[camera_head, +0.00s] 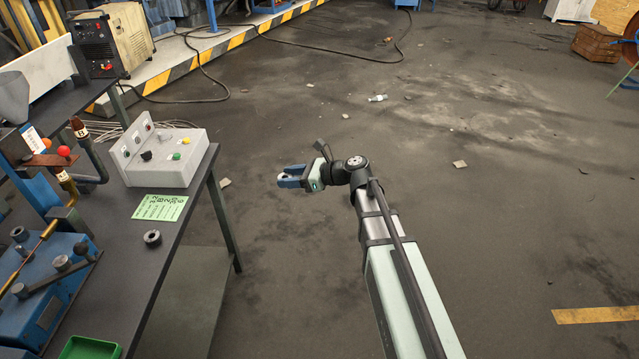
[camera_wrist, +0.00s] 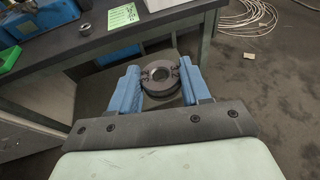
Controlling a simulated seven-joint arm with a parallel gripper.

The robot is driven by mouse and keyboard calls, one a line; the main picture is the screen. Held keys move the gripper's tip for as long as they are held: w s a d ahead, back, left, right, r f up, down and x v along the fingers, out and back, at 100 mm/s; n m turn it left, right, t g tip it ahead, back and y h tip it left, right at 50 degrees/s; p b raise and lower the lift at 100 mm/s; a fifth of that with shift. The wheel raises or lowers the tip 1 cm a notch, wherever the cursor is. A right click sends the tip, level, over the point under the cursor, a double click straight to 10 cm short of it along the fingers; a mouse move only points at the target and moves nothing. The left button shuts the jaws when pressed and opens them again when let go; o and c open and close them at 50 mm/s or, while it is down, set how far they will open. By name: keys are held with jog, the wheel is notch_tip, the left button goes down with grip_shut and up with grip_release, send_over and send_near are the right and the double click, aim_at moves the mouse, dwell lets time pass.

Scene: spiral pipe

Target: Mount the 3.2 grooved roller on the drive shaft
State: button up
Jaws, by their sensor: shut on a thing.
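My gripper (camera_head: 291,178) is over the floor, to the right of the workbench and apart from it. In the wrist view its two blue fingers (camera_wrist: 160,84) are shut on a dark grey ring-shaped roller (camera_wrist: 160,95), with its round bore facing up. The head view does not show the held roller clearly. The blue machine (camera_head: 71,282) stands on the bench at the lower left, with short dark round stubs and a brass-coloured rod on it. I cannot tell which part is the drive shaft.
Another dark ring (camera_head: 152,238) lies on the workbench (camera_head: 118,279), near a green card (camera_head: 160,207). A grey control box (camera_head: 162,157) stands behind the card. A green tray (camera_head: 90,348) is at the bench's front. The floor around my arm is mostly clear.

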jog(key=s+a+r+n+g, duration=0.1)
jog(key=a+g, duration=0.1)
jog(key=a, duration=0.7)
jog(key=s+a+r+n+g, duration=0.1)
jog(key=a+r+n, duration=0.1)
jog(key=a, duration=0.7)
notch_tip(320, 180, up, 10)
jog(key=n+g+h, duration=0.1)
jog(key=n+g, duration=0.5)
jog(key=g, duration=0.1)
send_over(23, 249)
jog(key=shift+w+d+f, duration=0.15)
jog(key=shift+w+d, duration=0.1)
jog(key=shift+d, duration=0.05)
jog(key=shift+f, duration=0.15)
jog(key=shift+f, duration=2.75)
jog(key=shift+f, duration=2.25)
jog(key=o, duration=1.3)
jog(key=shift+c, duration=0.2)
